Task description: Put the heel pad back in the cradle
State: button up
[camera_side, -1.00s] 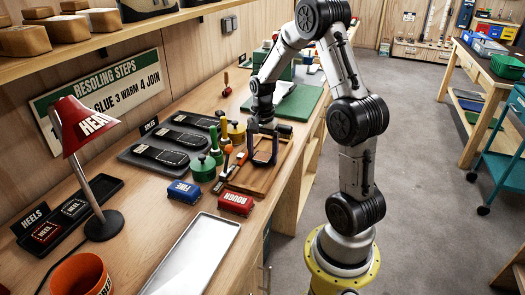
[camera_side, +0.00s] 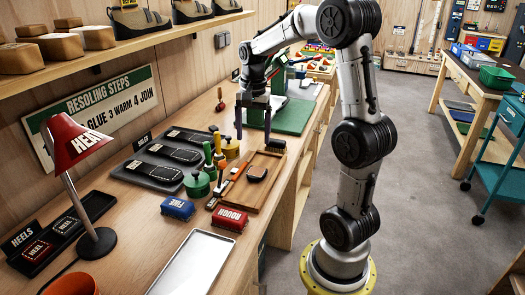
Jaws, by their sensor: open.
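A black tray (camera_side: 99,203) by the HEELS sign at the left holds a pad with a red label (camera_side: 37,249) and a darker pad (camera_side: 65,224). I cannot pick out which thing is the cradle. My gripper (camera_side: 253,134) is open and empty above the far end of the board, apart from the dark piece. Its two purple-grey fingers point down, spread wide.
A red heat lamp (camera_side: 77,145) stands over the black tray. Blue (camera_side: 178,207) and red (camera_side: 229,217) blocks and a metal tray (camera_side: 192,265) lie in front. A green mat (camera_side: 293,117) lies behind.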

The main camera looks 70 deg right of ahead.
jog(key=s+a+r+n+t, duration=0.1)
jog(key=s+a+r+n, duration=0.1)
jog(key=a+n, duration=0.3)
jog(key=s+a+r+n+t, duration=0.1)
jog(key=a+r+n, duration=0.1)
jog(key=a, duration=0.5)
jog(key=s+a+n+t, duration=0.3)
jog(key=s+a+n, duration=0.6)
jog(key=shift+s+a+f+n, duration=0.15)
jog(key=shift+s+f+n, duration=0.05)
jog(key=shift+f+n, duration=0.2)
